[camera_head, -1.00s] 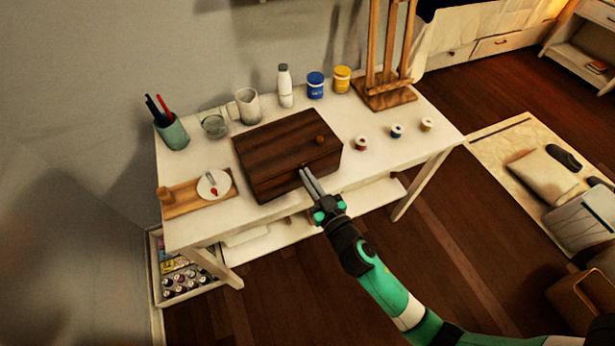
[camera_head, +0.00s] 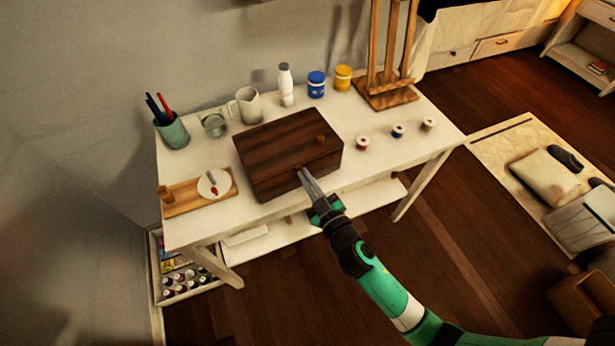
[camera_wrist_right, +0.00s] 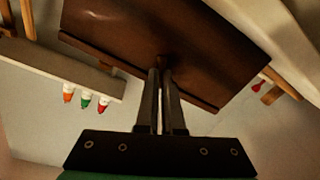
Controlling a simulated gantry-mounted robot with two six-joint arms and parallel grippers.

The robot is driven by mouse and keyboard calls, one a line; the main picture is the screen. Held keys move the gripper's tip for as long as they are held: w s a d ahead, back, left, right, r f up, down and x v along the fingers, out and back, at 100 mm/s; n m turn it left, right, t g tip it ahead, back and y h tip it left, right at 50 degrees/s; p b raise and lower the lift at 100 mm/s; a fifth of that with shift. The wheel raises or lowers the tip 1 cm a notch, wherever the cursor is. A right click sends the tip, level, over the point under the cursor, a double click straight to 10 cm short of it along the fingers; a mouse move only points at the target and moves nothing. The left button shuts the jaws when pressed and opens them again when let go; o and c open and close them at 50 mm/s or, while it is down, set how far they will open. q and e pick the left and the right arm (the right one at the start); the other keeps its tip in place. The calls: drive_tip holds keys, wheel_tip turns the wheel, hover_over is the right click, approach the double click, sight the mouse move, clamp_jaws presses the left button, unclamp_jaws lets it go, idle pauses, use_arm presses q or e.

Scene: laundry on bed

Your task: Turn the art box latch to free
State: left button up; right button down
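The box fills the top of the right wrist view (camera_wrist_right: 120,30). The latch (camera_wrist_right: 163,61) is a small brown piece on the box's front face, mostly hidden by my fingertips. My right gripper (camera_head: 304,173) is at the front face with its fingers close together. In the wrist view its fingertips (camera_wrist_right: 160,72) meet at the latch with only a thin gap between them, and it looks shut on the latch. My left gripper is out of view.
The white table (camera_head: 380,165) also holds a pen cup (camera_head: 173,133), a mug (camera_head: 247,106), a white bottle (camera_head: 286,87), paint jars (camera_head: 316,86), small spools (camera_head: 362,143), a palette board (camera_head: 190,198) and an easel (camera_head: 386,94). Floor in front is clear.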

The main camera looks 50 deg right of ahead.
drive_tip(key=n, duration=0.6)
drive_tip(key=shift+a+f, duration=0.2)
drive_tip(key=shift+a, duration=0.05)
drive_tip(key=n, duration=0.7)
drive_tip(key=shift+w+f+p, duration=0.1)
drive_tip(key=shift+f+p, duration=0.2)
drive_tip(key=shift+p, duration=0.1)
drive_tip(key=c, duration=1)
unclamp_jaws()
drive_tip(key=shift+c, duration=0.2)
